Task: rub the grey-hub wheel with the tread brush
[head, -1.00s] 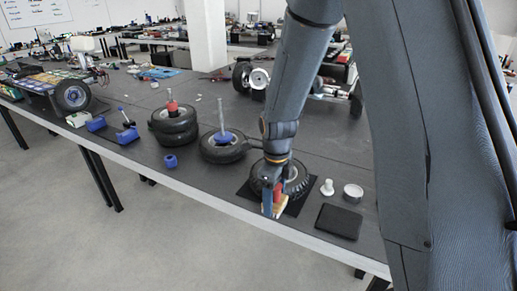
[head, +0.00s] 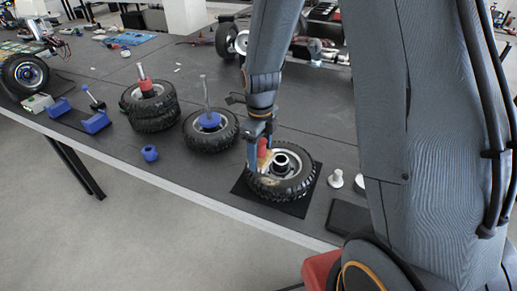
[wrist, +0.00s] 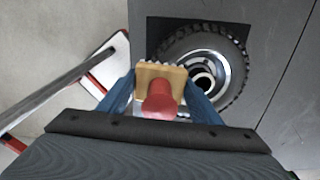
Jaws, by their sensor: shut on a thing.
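The grey-hub wheel (head: 283,172) lies flat on a black mat (head: 240,189) near the table's front edge. It also shows in the wrist view (wrist: 238,62), its hub facing up. My gripper (head: 261,157) is shut on the tread brush (wrist: 160,88), which has a red knob and a tan block with pale bristles. In the head view the brush (head: 264,154) is at the wheel's left side, over the tyre's edge. In the wrist view it overlaps the wheel's near left side. I cannot tell whether the bristles touch the tyre.
Left of the wheel stand a tyre with a blue collar and post (head: 209,131) and stacked tyres with a red collar (head: 150,104). A blue ring (head: 149,153) lies near the front edge. A white knob (head: 336,179) and a black pad (head: 347,218) are to the right.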

